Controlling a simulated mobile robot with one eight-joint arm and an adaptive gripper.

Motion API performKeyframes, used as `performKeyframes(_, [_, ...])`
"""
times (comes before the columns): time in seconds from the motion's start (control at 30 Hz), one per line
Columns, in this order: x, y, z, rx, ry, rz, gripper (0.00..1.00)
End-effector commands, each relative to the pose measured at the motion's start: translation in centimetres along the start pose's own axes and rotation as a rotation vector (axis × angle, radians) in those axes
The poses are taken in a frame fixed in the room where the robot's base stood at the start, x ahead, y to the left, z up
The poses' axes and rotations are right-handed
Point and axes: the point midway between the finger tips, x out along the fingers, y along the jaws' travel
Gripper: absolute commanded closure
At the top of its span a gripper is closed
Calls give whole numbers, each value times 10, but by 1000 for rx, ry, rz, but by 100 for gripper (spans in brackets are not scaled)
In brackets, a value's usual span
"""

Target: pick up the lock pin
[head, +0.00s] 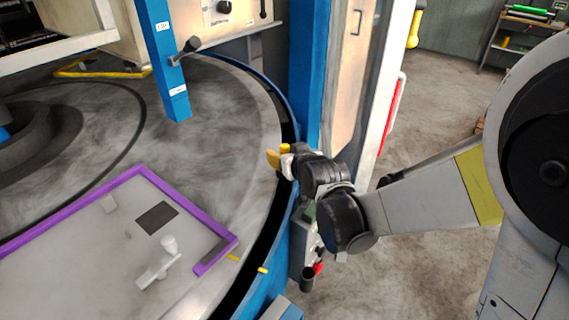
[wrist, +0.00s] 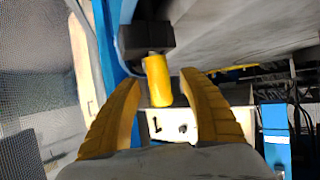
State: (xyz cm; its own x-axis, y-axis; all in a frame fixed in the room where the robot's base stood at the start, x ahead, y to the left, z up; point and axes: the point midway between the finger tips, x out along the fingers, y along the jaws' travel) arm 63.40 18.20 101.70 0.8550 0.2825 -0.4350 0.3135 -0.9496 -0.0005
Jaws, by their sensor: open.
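The lock pin (wrist: 158,82) shows in the wrist view as a short yellow cylinder. Its upper end meets a black block (wrist: 147,38) beside a blue upright part. My gripper (wrist: 159,77) is open, with one yellow finger on each side of the pin in the picture. A gap shows between the pin and each finger; how deep the pin sits between them I cannot tell. In the head view my gripper (head: 279,154) is at the rim of the round grey table, by the blue post. I cannot tell the pin apart from the fingers there.
The round grey table (head: 225,130) has a blue outer wall. A purple-edged plate (head: 100,270) with a white knob (head: 169,244) lies on it. A blue bar (head: 163,60) with a black lever hangs above. A blue post (head: 306,75) stands close behind my gripper. Open floor lies to the right.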

Motion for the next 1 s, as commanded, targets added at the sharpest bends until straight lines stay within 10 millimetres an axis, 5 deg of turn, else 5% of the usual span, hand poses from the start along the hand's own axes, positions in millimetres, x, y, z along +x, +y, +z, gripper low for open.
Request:
performKeyframes(0.1, [-1, 0, -1, 0, 0, 0, 54])
performKeyframes(0.27, [-1, 0, -1, 0, 0, 0, 100])
performKeyframes(0.73, [-2, 0, -3, 0, -1, 0, 100])
performKeyframes(1.0, [-17, 0, -32, 0, 0, 0, 100])
